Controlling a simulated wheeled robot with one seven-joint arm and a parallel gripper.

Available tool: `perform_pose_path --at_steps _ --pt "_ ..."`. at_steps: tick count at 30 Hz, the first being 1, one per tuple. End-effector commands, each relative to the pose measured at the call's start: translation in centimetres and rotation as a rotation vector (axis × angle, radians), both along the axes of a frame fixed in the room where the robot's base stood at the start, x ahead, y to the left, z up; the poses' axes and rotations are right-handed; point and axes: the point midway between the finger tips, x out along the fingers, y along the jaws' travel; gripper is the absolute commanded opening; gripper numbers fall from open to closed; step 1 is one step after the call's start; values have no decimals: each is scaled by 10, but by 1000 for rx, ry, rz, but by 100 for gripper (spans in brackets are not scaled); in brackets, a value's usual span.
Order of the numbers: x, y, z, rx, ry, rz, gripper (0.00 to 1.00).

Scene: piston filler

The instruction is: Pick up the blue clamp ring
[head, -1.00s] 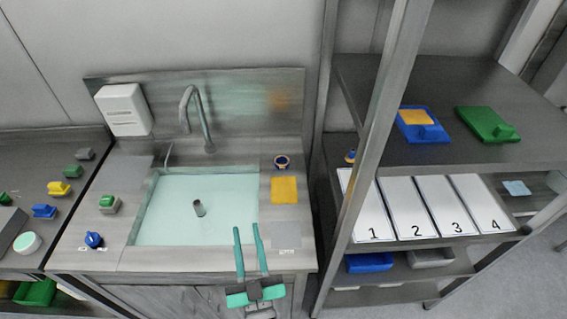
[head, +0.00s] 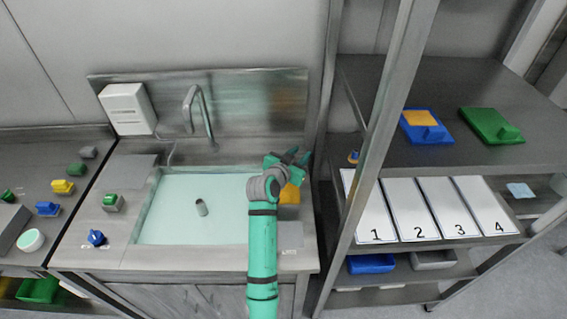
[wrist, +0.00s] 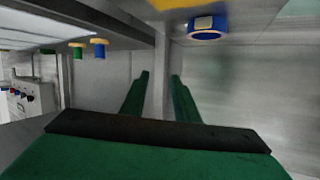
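A blue ring with a yellow part (wrist: 205,33) shows at the top of the wrist view, on a grey surface, beyond and off to one side of my fingertips. In the head view its place at the right of the sink is hidden behind my gripper (head: 289,157). My gripper is stretched over the right side of the sink counter. In the wrist view its two green fingers (wrist: 160,88) stand apart with nothing between them. The ring is outside the fingers.
A yellow block (head: 290,194) is partly hidden beneath my gripper. The sink (head: 175,215) with its tap (head: 197,115) lies to the left. A shelf post (head: 375,150) stands close on the right. Small blue and green pieces with yellow ends (wrist: 98,49) show in the wrist view.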

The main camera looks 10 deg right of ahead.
Motion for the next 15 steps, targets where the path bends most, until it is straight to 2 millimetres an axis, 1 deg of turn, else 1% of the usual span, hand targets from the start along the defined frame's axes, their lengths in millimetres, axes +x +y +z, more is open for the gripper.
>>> perform_pose_path --at_steps 1,3,5,7,11,15 --pt "10 -5 3 53 33 -47 28" --pt "17 -9 1 129 93 -110 28" --pt "21 -9 0 195 143 -164 28" --pt "24 -5 1 275 205 -223 28" --pt "26 14 8 422 321 -316 28" --pt "21 42 21 551 435 -389 28"
